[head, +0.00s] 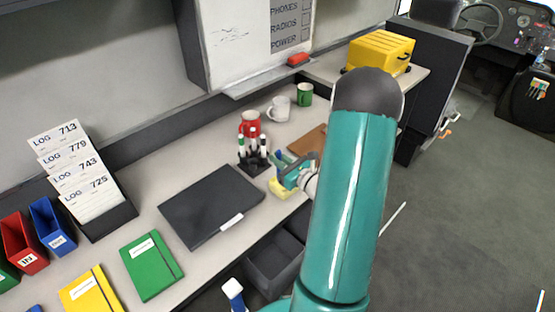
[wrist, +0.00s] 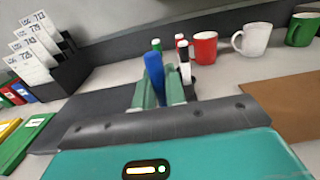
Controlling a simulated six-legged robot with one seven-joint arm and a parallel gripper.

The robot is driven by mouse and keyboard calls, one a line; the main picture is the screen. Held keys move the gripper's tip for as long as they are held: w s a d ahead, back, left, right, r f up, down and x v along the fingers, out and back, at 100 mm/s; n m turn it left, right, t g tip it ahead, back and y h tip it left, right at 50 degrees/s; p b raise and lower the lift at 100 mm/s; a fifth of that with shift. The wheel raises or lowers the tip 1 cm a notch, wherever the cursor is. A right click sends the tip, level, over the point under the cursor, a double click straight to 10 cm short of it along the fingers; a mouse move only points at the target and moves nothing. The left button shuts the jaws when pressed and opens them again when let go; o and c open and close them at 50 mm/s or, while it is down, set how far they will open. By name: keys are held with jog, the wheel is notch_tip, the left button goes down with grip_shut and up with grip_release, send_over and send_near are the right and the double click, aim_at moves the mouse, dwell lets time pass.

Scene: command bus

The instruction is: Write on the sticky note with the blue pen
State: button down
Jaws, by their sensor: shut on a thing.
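My gripper (head: 282,176) is shut on a blue pen (wrist: 154,76), which stands up between the two green fingers in the wrist view (wrist: 158,97). In the head view the gripper is low over the front part of the counter. A yellow sticky note pad (head: 277,190) lies on the counter just below the gripper, partly covered by it. The pen's lower end is hidden, so I cannot tell whether it touches the note. The note does not show in the wrist view.
A dark marker holder (head: 254,165) with several markers stands left of the gripper. Behind are red (head: 249,119), white (head: 279,109) and green (head: 305,95) mugs. A closed black laptop (head: 205,204) lies left, and a brown clipboard (wrist: 285,101) lies right in the wrist view.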

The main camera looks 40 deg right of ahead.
jog(key=shift+s+d, duration=0.2)
jog(key=shift+d, duration=0.1)
jog(key=shift+w+d, duration=0.35)
dwell(1.0)
jog(key=shift+w+d, duration=0.15)
jog(key=shift+d, duration=0.05)
jog(key=shift+s+d, duration=0.5)
jog(key=shift+d, duration=0.05)
dwell(0.9)
jog(key=shift+w+d, duration=0.1)
jog(key=shift+w, duration=0.05)
jog(key=shift+w+d, duration=0.15)
dwell(0.3)
jog(key=shift+w+d, duration=0.25)
dwell(0.4)
jog(key=shift+r, duration=0.1)
notch_tip(320, 180, up, 6)
jog(key=shift+r, duration=0.15)
dwell(0.9)
